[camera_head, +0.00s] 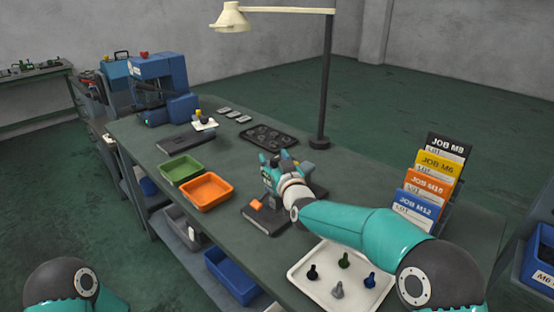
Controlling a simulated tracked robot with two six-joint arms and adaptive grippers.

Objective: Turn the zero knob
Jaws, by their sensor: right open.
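My right arm comes in from the lower right. Its gripper (277,165) is open at the middle of the table, above or beside a dark device with an orange part (256,204). The wrist and forearm cover much of that device. I cannot make out a zero knob; it may be hidden or too small to tell. Only the rounded teal and grey part of my left arm shows at the lower left; its gripper is out of view.
Green (181,169) and orange (207,190) bins stand left of the gripper. A lamp post (325,90) rises behind it. A white tray (314,283) with several bolts lies in front, a job card rack (432,178) at right. A blue machine (158,80) stands at the far left.

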